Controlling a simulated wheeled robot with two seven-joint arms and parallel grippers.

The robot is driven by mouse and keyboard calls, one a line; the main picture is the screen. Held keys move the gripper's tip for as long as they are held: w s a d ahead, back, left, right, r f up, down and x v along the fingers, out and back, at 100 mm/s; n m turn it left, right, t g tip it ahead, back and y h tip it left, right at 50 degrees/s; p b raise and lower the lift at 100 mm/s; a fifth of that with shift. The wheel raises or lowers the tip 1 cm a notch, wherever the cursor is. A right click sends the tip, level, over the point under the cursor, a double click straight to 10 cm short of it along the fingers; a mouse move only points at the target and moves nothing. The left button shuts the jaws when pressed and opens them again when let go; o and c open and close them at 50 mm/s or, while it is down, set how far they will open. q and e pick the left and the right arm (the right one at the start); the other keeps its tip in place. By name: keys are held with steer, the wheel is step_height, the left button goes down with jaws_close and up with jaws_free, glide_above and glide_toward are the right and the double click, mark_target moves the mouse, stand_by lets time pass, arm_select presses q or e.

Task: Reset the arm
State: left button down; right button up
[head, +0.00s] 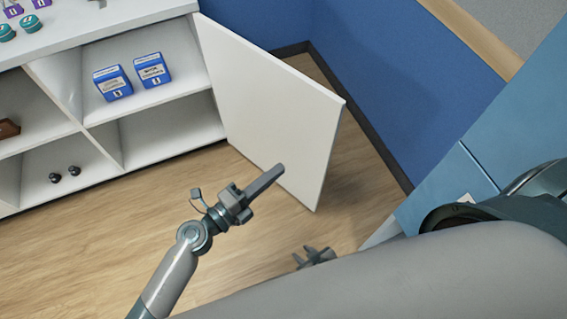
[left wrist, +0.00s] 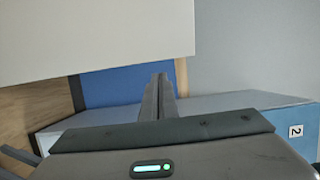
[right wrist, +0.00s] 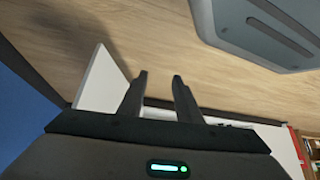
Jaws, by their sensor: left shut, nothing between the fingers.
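My left gripper (head: 278,170) reaches up from the bottom left of the head view, in front of the open white cabinet door (head: 275,105). Its fingers are together and hold nothing. In the left wrist view the closed fingers (left wrist: 159,78) stand below the white panel's lower edge. My right gripper (head: 318,253) shows only partly in the head view, low over the floor, with a large grey arm link of mine in front. In the right wrist view its two fingers (right wrist: 162,76) are apart with nothing between them.
The white shelf unit (head: 170,109) stands at the upper left with its door swung out. Two blue boxes (head: 113,83) (head: 152,70) sit on a shelf, and small dark objects (head: 65,174) lie lower. A blue cabinet (head: 510,130) stands at right. Open wooden floor (head: 110,235) lies below the shelves.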

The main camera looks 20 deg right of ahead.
arm_select(q)
steer(key=shift+s+a, duration=0.25)
steer(key=shift+a, duration=0.15)
arm_select(e)
steer(key=shift+s+d+f, duration=0.15)
steer(key=shift+s, duration=0.25)
steer(key=shift+s+d+f, duration=0.1)
steer(key=shift+s+f, duration=0.05)
steer(key=shift+s, duration=0.25)
steer(key=shift+w, duration=0.1)
steer(key=shift+w+r, duration=0.1)
steer(key=shift+w, duration=0.15)
